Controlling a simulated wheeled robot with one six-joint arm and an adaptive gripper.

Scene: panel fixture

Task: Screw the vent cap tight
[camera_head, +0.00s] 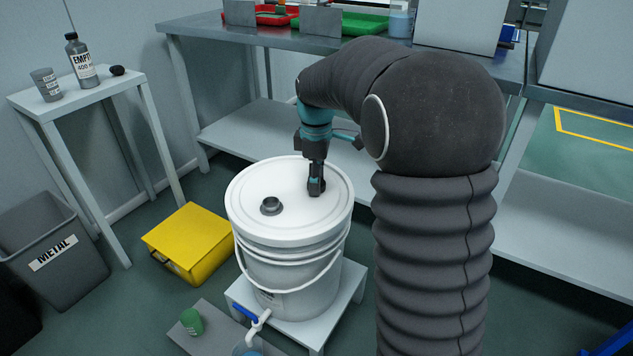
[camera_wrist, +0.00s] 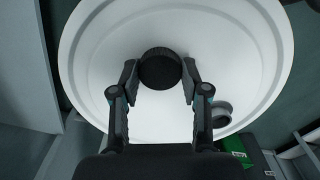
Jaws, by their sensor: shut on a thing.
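The vent cap is a round, black, ridged cap (camera_wrist: 160,66) on the white lid of a bucket (camera_head: 255,180). In the wrist view it sits between the two fingertips of my gripper (camera_wrist: 160,78), which is shut on it. In the head view my gripper (camera_head: 316,186) points down onto the right part of the lid and mostly hides the cap. The lid also shows in the wrist view (camera_wrist: 105,60). Whether the cap is seated flush cannot be told.
A grey open spout (camera_head: 270,205) stands on the lid, left of my gripper. The bucket is on a low white stand (camera_head: 318,327) with a blue-handled tap (camera_head: 247,313).

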